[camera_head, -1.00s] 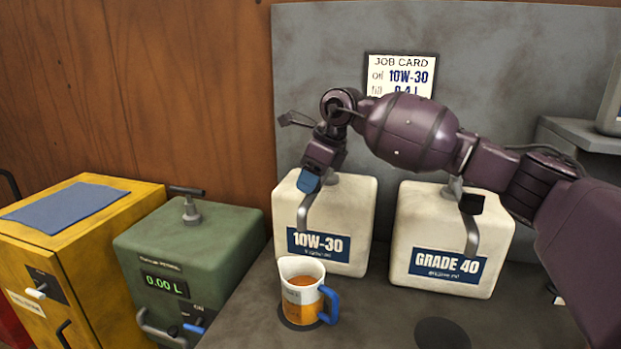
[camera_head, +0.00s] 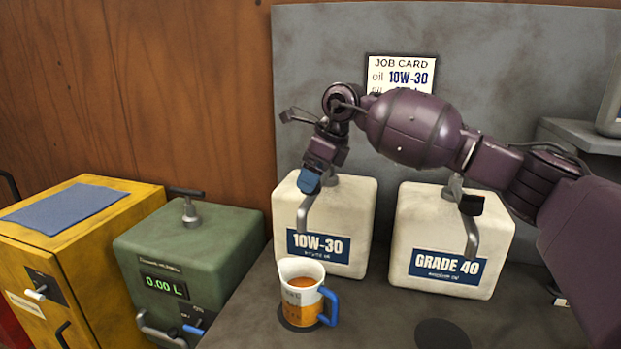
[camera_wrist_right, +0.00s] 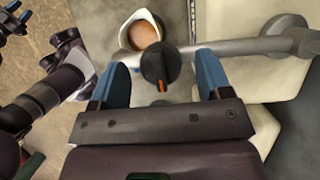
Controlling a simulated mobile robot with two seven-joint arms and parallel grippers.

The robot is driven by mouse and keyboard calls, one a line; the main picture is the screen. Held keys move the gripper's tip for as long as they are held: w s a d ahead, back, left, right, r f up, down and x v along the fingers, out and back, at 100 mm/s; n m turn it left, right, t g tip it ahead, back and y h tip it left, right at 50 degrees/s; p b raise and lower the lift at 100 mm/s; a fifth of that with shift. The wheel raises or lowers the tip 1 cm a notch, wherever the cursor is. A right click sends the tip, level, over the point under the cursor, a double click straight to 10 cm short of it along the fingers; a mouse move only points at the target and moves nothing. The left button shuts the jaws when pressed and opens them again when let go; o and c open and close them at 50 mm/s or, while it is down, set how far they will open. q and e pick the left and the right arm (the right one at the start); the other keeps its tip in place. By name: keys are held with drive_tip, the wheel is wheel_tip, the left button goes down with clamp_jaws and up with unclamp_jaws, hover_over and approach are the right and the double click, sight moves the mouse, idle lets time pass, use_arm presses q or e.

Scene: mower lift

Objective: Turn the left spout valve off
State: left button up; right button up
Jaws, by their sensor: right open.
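The cream 10W-30 container (camera_head: 355,215) stands on the bench with its grey spout (camera_head: 304,212) hanging over a mug (camera_head: 302,287) of amber liquid. The left spout valve, a black knob (camera_wrist_right: 158,66) with an orange mark, shows in the right wrist view, with the mark pointing toward my palm. My right gripper (camera_head: 310,183) is open at this spout. In the wrist view its blue fingers stand on either side of the knob, apparently not pressing on it. In the head view the knob is hidden. Dark parts with blue bits, perhaps my left gripper (camera_wrist_right: 15,20), show at the wrist view's edge.
The GRADE 40 container (camera_head: 440,225) stands to the right with its own spout (camera_head: 471,238) and black knob (camera_head: 471,205). A green box (camera_head: 190,255) reading 0.00 L and a yellow cabinet (camera_head: 90,235) stand left. A job card (camera_head: 401,74) hangs behind my arm.

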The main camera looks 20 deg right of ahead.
drive_tip(key=v, duration=0.9)
drive_tip(key=shift+d+r, duration=0.15)
drive_tip(key=shift+r, duration=0.15)
drive_tip(key=shift+s, duration=0.15)
